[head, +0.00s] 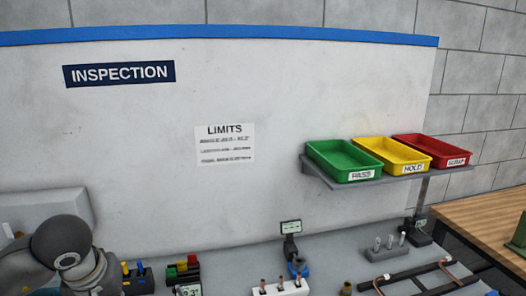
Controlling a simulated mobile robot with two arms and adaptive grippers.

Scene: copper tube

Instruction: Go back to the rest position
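Part of my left arm (62,250) shows at the lower left, with rounded grey joints over the bench. Its gripper fingers are not visible. My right arm and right gripper are out of view. Copper tube pieces (381,282) with bent ends lie on a dark rack at the lower right. A white block (282,290) with several copper-coloured uprights stands at the bottom centre, cut off by the frame edge.
Green (342,162), yellow (389,154) and red (431,151) trays, labelled PASS, HOLD and SCRAP, stand on a raised grey shelf (385,180). A small gauge with a display (291,227) stands at centre. A wooden table (480,219) is at right.

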